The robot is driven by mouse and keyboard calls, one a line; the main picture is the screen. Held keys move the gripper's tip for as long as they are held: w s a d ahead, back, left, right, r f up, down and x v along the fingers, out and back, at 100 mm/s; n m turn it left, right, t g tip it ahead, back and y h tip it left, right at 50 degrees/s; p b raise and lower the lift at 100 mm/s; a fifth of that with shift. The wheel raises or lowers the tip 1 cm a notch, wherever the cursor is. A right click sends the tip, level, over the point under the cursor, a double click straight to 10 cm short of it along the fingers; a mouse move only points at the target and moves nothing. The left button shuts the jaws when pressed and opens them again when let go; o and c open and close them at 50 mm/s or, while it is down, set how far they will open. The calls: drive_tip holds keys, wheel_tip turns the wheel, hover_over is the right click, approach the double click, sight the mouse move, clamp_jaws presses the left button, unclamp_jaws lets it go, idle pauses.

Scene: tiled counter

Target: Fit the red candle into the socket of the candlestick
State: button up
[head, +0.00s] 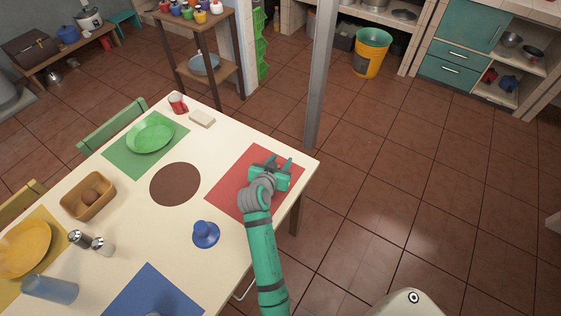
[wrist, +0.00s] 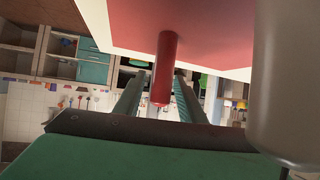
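The red candle (wrist: 167,62) stands on the red mat (wrist: 200,25) in the wrist view, which shows the scene upside down. Its free end reaches between the two fingers of my gripper (wrist: 157,98), with a visible gap on each side. My gripper is open. In the head view my gripper (head: 271,163) is over the red mat (head: 228,187) at the table's right side, and I cannot make out the candle there. The candlestick (head: 206,233) is blue, with a round base and a short raised middle; it stands left of my arm. Its socket opening is too small to make out.
The white table (head: 150,225) holds a brown round mat (head: 175,184), a bread basket (head: 88,196), shakers (head: 80,239), a blue cup (head: 49,288), a green plate (head: 151,136) and a red mug (head: 178,102). A grey post (head: 320,80) rises beyond the table's right corner.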

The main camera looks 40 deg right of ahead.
drive_tip(key=v, duration=1.1)
drive_tip(key=shift+a+r, duration=0.15)
drive_tip(key=shift+a, duration=0.05)
drive_tip(key=shift+s, duration=0.1)
